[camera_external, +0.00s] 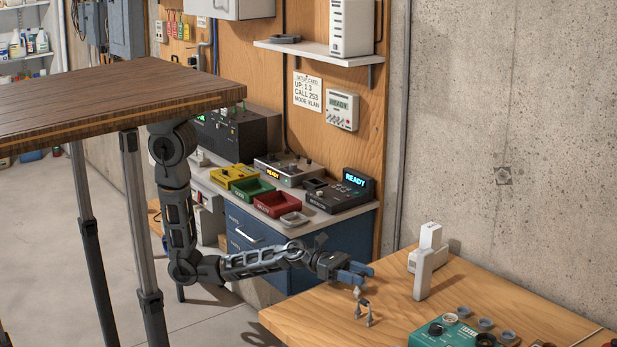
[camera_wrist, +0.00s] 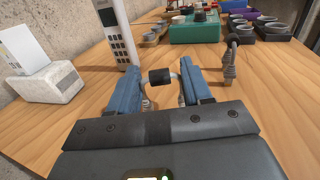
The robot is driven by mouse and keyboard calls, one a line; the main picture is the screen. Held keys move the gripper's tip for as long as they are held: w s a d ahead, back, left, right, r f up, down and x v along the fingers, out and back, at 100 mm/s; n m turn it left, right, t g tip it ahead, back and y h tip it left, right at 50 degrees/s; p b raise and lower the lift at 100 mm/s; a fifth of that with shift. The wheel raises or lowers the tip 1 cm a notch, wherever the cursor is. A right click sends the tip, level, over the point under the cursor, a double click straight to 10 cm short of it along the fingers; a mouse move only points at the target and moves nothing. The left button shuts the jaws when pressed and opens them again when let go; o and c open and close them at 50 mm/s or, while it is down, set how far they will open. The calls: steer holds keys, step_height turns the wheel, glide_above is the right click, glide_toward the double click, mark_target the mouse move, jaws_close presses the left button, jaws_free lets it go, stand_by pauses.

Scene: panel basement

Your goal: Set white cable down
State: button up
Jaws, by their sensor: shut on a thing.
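The white cable (camera_wrist: 174,75) is a short arched piece with a black sleeve in its middle and grey coiled ends. My gripper (camera_wrist: 160,82) has its blue fingers on either side of it and is shut on it. In the external view my gripper (camera_external: 362,272) is low over the left part of the wooden table (camera_external: 302,318). The cable (camera_external: 358,292) shows there just below the fingers, its ends pointing down. I cannot tell whether the ends touch the table.
Beyond the fingers stand a white handset (camera_wrist: 124,35) and a white holder with a card (camera_wrist: 50,84). A teal tester (camera_wrist: 195,30) is farther back. A dark cable (camera_wrist: 236,55) stands to the right. Bare wood (camera_wrist: 275,95) lies at the right.

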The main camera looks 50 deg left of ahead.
steer(key=o, duration=1.2)
steer(key=shift+f, duration=0.1)
steer(key=shift+o, duration=0.2)
steer(key=b+v, duration=0.1)
steer(key=v, duration=1.1)
